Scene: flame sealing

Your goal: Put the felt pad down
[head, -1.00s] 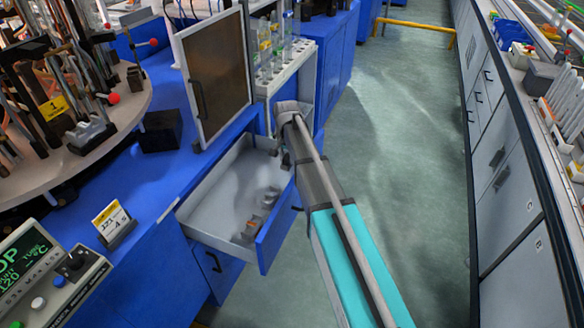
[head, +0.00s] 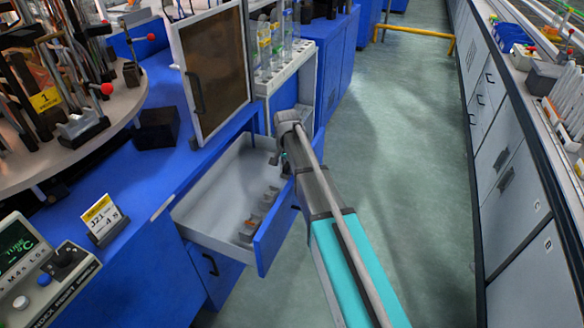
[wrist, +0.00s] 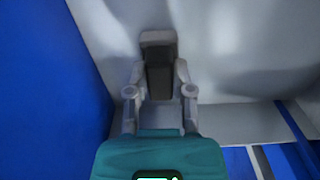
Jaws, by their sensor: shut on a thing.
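My gripper (wrist: 159,72) is shut on a small grey block with a dark face, which seems to be the felt pad (wrist: 158,40). In the wrist view the block stands out past the fingertips, over a pale surface. In the head view my gripper (head: 281,158) is at the right side of the open drawer (head: 205,223), near its blue front. The pad is too small and hidden there to make out. I cannot tell whether it touches the drawer floor.
A framed brown panel (head: 213,75) stands upright behind the drawer. A tube rack (head: 285,72) is at the back. The drawer's middle is clear.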

